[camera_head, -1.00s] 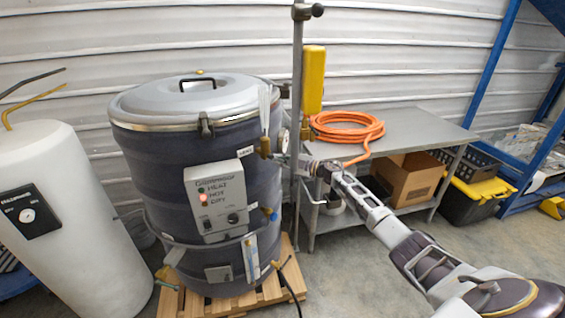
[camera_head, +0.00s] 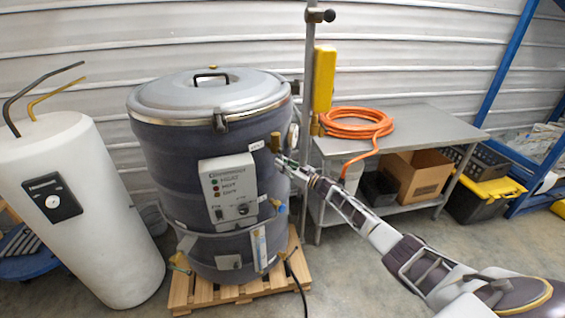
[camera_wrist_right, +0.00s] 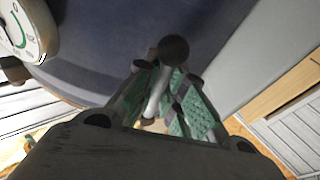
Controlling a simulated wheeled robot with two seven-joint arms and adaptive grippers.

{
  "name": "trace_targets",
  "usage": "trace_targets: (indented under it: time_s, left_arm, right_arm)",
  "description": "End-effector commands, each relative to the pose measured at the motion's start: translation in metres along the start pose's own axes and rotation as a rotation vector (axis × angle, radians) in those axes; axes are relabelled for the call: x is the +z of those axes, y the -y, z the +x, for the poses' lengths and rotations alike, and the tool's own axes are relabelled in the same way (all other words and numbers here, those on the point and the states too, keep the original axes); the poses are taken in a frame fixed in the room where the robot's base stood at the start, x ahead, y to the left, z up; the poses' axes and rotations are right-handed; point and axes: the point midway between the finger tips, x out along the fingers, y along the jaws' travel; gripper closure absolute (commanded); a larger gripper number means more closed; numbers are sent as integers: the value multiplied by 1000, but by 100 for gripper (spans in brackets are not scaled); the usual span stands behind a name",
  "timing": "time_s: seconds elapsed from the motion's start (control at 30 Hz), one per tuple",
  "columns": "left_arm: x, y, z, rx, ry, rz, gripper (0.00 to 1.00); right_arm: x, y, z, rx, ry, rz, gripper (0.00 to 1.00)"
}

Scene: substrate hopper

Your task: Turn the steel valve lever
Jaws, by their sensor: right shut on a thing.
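The steel valve lever (camera_wrist_right: 155,95) shows in the right wrist view as a pale metal rod between my fingers. A dark round end (camera_wrist_right: 173,50) shows just beyond it. My right gripper (camera_wrist_right: 160,100) is shut on the lever, with green ribbed pads on its sides. In the head view my right gripper (camera_head: 284,161) reaches in from the right to the side of the dark drum (camera_head: 180,160), just below a brass fitting (camera_head: 276,142). The lever is mostly hidden there by the fingers. My left gripper is not in view.
A round gauge (camera_head: 294,135) sits close to my gripper. A steel post with a yellow box (camera_head: 323,80) stands right behind it. A steel table (camera_head: 410,125) with an orange hose (camera_head: 356,122) is at the right. A white tank (camera_head: 75,220) stands at the left.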

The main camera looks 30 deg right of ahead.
Motion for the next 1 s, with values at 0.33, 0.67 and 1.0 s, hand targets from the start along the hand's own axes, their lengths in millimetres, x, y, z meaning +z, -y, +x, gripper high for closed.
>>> trace_targets:
  time_s: [0.33, 0.67, 1.0]
  left_arm:
    - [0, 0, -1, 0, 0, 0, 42]
    - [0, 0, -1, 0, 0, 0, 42]
    - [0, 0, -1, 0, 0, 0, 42]
  right_arm:
    - [8, 1, -3, 19, -4, 86, 100]
    - [9, 3, -4, 17, -4, 92, 100]
    - [6, 2, -2, 16, -8, 88, 66]
